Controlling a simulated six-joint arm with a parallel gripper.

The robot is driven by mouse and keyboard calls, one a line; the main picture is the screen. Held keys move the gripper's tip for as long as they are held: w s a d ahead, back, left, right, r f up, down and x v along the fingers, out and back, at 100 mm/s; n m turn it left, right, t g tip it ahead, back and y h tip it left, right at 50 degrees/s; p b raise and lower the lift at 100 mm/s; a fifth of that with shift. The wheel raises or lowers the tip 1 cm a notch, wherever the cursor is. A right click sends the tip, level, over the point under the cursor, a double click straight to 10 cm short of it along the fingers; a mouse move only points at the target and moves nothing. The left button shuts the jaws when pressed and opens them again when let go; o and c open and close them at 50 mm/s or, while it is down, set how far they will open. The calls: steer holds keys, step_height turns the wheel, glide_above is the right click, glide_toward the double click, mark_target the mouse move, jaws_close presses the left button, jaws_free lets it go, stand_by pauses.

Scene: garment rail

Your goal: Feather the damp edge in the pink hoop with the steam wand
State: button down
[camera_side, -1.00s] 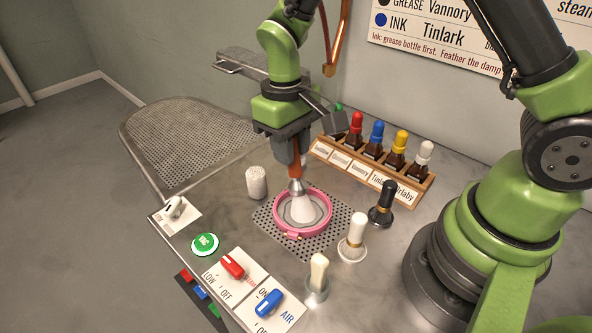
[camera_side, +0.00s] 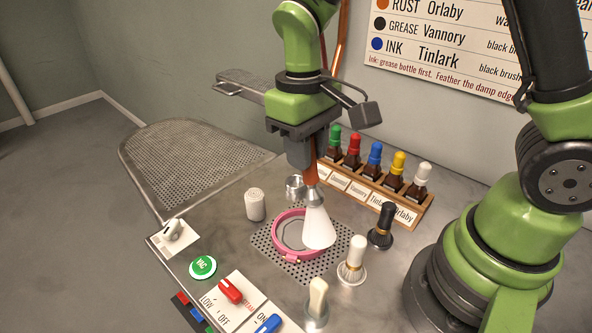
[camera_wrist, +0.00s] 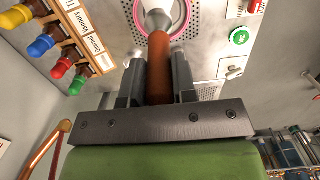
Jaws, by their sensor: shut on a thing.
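My gripper (camera_side: 302,165) is shut on the steam wand's brown handle (camera_side: 309,176); it also shows in the wrist view (camera_wrist: 157,62). The wand points down, and a white cone of steam (camera_side: 318,230) spreads from its metal nozzle. The pink hoop (camera_side: 277,247) lies on the perforated plate (camera_side: 262,240). The cone overlaps the hoop's right side in the side view and hides that part of the rim. A grey curved mark (camera_side: 284,236) shows on the pale cloth inside, at the left. Whether the cone touches the cloth, I cannot tell.
A bottle rack (camera_side: 370,193) stands behind, at the right. White brush (camera_side: 354,257), black brush (camera_side: 382,226) and cream brush (camera_side: 317,298) stand upright right of and in front of the hoop. A white roll (camera_side: 255,204) and metal cup (camera_side: 295,187) stand behind. Switches line the front left.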

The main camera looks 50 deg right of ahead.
mark_target(309, 179)
steer(key=shift+s+r, duration=0.2)
steer(key=shift+s, duration=0.1)
steer(key=shift+f, duration=2.9)
steer(key=shift+d, duration=0.1)
steer(key=shift+w+d, duration=0.7)
steer(key=shift+d, duration=0.25)
steer(key=shift+w+d, duration=0.7)
steer(key=shift+d, duration=0.25)
steer(key=shift+w, duration=0.1)
